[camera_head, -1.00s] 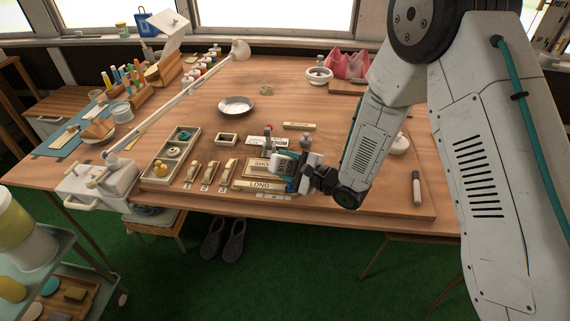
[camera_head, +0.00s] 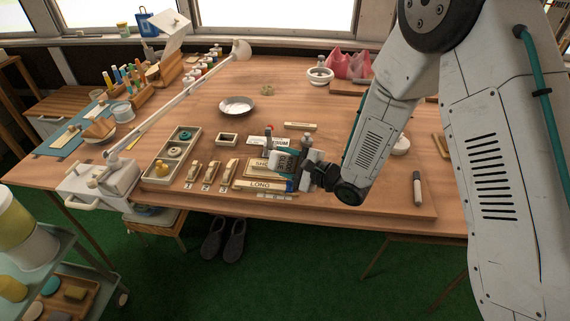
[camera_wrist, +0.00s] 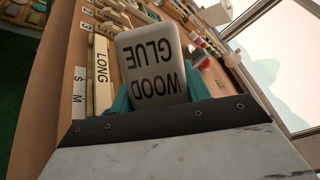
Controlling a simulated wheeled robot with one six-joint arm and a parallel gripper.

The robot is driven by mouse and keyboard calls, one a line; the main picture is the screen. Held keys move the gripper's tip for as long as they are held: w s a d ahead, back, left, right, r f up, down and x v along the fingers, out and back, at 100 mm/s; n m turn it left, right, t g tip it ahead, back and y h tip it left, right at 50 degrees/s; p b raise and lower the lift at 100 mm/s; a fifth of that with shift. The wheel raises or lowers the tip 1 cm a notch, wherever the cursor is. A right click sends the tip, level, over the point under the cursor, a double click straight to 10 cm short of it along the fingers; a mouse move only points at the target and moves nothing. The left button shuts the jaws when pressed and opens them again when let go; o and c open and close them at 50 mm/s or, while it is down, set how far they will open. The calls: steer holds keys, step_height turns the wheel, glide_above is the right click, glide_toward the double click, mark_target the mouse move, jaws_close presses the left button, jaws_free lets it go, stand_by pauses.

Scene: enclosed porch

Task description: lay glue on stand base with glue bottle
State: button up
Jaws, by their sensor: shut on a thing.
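The glue bottle (camera_wrist: 153,60), pale with dark "WOOD GLUE" lettering, is between the teal fingers of my gripper (camera_wrist: 160,95) in the wrist view. My gripper is shut on it. In the head view my gripper (camera_head: 291,163) is low over the front middle of the workbench, by the boards marked "SHORT" and "LONG" (camera_head: 262,185). The bottle is mostly hidden there by the fingers, and I cannot make out its nozzle. Several small wooden pieces (camera_head: 209,172) stand in a numbered row left of the boards. I cannot tell which piece is the stand base.
A compartment tray (camera_head: 146,173) with a yellow item lies left on the workbench (camera_head: 330,105). A white lamp (camera_head: 150,123) reaches across the left side. A bowl (camera_head: 237,114) stands behind the boards. A dark-capped marker (camera_head: 417,189) lies at right. The back centre has free room.

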steer(key=shift+w+d+r, duration=0.1)
steer(key=shift+r, duration=1.25)
steer(key=shift+w+d+r, duration=0.1)
steer(key=shift+r, duration=1.2)
steer(key=shift+a, duration=0.1)
steer(key=a+r+n+h, duration=0.1)
steer(key=r+n, duration=0.1)
steer(key=s+a+r+n+h, duration=0.1)
steer(key=r+n, duration=0.1)
steer(key=a+r+n+h, duration=0.1)
steer(key=r, duration=0.1)
steer(key=shift+s+a+r+n+g, duration=0.1)
steer(key=shift+s+a+n+g, duration=0.15)
steer(key=shift+n+g, duration=0.15)
steer(key=n, duration=0.6)
steer(key=r+n, duration=0.1)
steer(key=n, duration=0.6)
steer(key=s+a+r+n, duration=0.1)
steer(key=n, duration=0.5)
steer(key=shift+r+n, duration=0.15)
steer(key=shift+n, duration=0.15)
